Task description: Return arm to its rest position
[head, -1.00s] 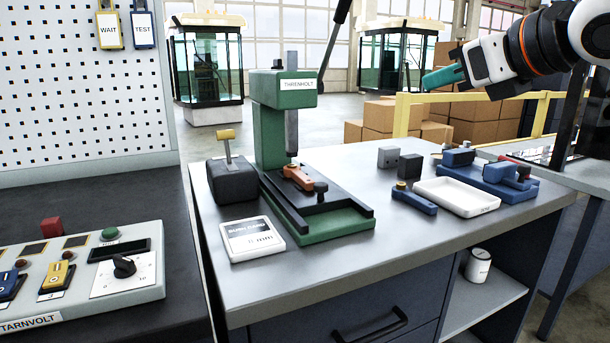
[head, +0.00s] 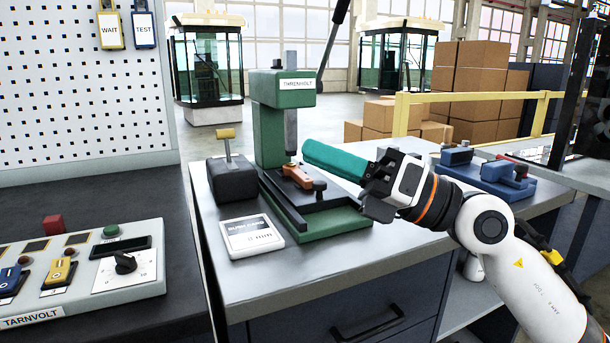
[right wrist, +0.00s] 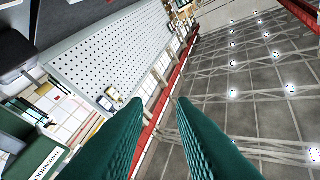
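My right gripper (head: 310,151), with teal fingers, is held over the bench, in front of the green press and pointing left. In the right wrist view its two fingers (right wrist: 158,104) stand apart with nothing between them, pointing toward the pegboard and ceiling. My right arm (head: 515,265) comes in from the lower right, partly over the bench. My left gripper and arm are not in view.
The green press (head: 268,135) stands beside the fingertips, with an orange part (head: 297,176) on its bed. A dark lever box (head: 231,180) and a display card (head: 252,237) are to the left. A blue fixture (head: 495,178) stands behind my arm.

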